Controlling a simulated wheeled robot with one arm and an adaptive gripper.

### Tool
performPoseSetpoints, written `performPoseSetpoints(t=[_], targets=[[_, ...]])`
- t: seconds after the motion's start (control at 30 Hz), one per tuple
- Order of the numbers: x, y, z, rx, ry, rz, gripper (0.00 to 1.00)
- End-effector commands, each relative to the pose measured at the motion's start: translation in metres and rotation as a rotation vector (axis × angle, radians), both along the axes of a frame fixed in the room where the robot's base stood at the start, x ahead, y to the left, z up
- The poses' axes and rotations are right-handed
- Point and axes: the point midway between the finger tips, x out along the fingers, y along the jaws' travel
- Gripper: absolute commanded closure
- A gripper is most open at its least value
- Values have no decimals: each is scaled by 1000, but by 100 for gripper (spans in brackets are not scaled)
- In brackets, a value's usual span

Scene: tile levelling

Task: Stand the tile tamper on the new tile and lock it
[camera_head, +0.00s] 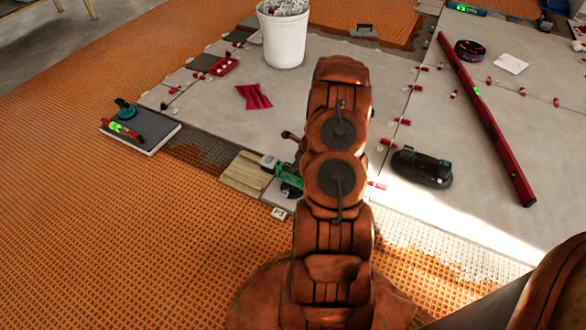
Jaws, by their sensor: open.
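A green and grey power tool (288,179), which looks like the tile tamper, is near the centre, just left of my arm. Its right side is partly hidden by the arm. It is at the right edge of a wood-look tile (243,174), probably the new tile. I cannot tell whether it rests on this tile or on the grey one beside it, or whether it is locked. My raised arm fills the middle of the view and hides my gripper. A small dark part sticks out left of the arm, but I cannot make out fingers.
A white bucket (283,38) stands behind on laid grey tiles. A dark tool (422,168) and a long red level (486,120) lie to the right. A grey slab (148,141) with small tools lies left. Orange matting (120,230) is clear at front left.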

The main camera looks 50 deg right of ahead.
Motion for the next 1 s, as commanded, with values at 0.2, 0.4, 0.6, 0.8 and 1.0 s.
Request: performPoseSetpoints(t=[0.2,0.4,0.6,0.8,1.0], targets=[[-11,-4,28,-2,-1,-1,47],[-19,-8,52,-4,-1,-1,47],[-25,-9,66,-1,0,-1,47],[-27,-8,70,1,0,0,47],[-27,-8,70,1,0,0,47]])
